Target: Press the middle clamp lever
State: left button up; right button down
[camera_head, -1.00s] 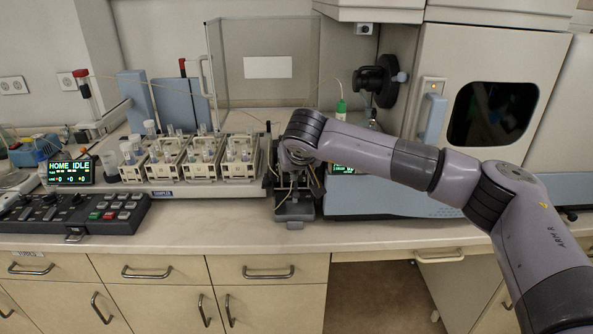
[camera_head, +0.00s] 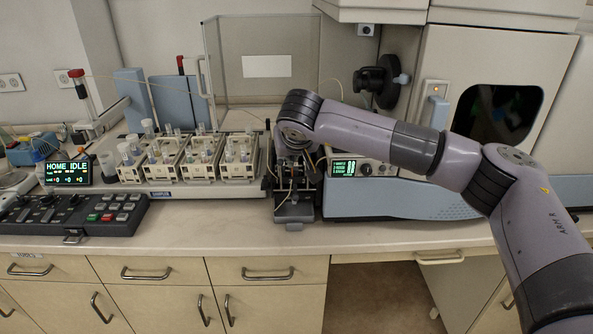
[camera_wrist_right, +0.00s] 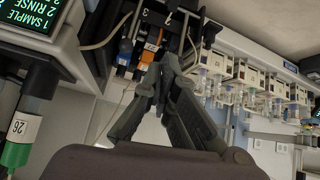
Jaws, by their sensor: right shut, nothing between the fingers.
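The small dark pump unit (camera_head: 294,211) stands on the bench between the sample racks and the large instrument. My right gripper (camera_wrist_right: 168,60) is shut and empty. In the right wrist view its fingertips are in front of a row of small clamp parts. An orange part (camera_wrist_right: 151,44) is just beyond the tips, with a blue part (camera_wrist_right: 125,50) to its left. Dark parts beside them are partly covered by the fingers. I cannot tell whether the tips touch any lever. In the head view my right wrist hangs over the pump unit and hides much of it. My left gripper is not in view.
Racks of sample tubes (camera_head: 200,158) stand left of the pump. A lit display (camera_head: 343,168) and the large instrument (camera_head: 420,199) are to its right. A clear panel (camera_head: 265,95) stands behind.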

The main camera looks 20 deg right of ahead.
jog(key=s+a+b, duration=0.1)
jog(key=s+b, duration=0.1)
jog(key=s, duration=0.6)
jog(key=shift+s+a+f, duration=0.35)
jog(key=shift+a, duration=0.05)
